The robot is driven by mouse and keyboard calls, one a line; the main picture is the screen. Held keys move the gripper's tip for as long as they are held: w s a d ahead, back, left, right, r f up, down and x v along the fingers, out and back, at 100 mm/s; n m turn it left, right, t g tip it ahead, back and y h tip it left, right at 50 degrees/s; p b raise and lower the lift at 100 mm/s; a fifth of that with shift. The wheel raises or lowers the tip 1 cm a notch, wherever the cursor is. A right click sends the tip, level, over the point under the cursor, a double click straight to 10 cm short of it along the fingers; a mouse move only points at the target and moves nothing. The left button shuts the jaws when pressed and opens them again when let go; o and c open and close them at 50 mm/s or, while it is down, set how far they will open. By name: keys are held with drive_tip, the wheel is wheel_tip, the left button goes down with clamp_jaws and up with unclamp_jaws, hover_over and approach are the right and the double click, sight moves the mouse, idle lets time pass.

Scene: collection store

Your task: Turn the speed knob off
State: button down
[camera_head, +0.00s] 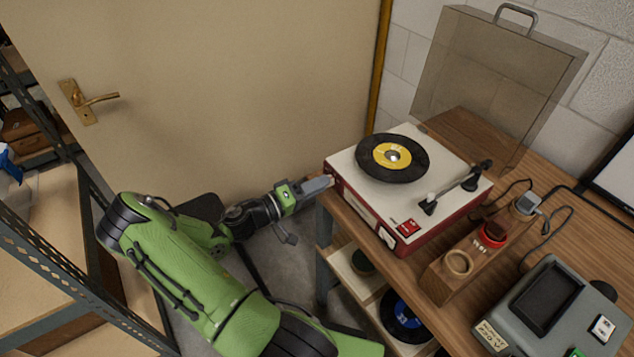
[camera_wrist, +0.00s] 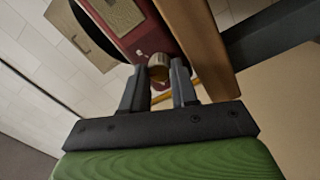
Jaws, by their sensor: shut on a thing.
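The record player (camera_head: 385,215) is a red case with a cream top, standing on the wooden table. A black record with a yellow label (camera_head: 392,158) lies on it. My gripper (camera_head: 328,181) is at the left side of the case. In the wrist view, the speed knob (camera_wrist: 158,66) is a small brass-coloured cylinder on the red side of the case. My gripper (camera_wrist: 159,88) is shut on it, with one finger on each side. The knob's marking cannot be read.
The wooden table edge (camera_wrist: 200,50) runs close beside my fingers. A clear lid (camera_head: 490,75) stands behind the record player. A wooden block with round fittings (camera_head: 462,268) and a grey device (camera_head: 548,310) stand at the right. A metal shelf (camera_head: 50,235) is at the left.

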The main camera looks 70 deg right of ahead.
drive_tip(key=shift+n+t+h+p, duration=0.35)
drive_tip(key=shift+n+p, duration=3.45)
drive_tip(key=shift+n, duration=4.4)
drive_tip(key=c, duration=0.9)
unclamp_jaws()
drive_tip(key=shift+o, duration=0.2)
drive_tip(key=v, duration=1.5)
drive_tip(key=shift+w+a, duration=0.15)
drive_tip(key=shift+a, duration=0.2)
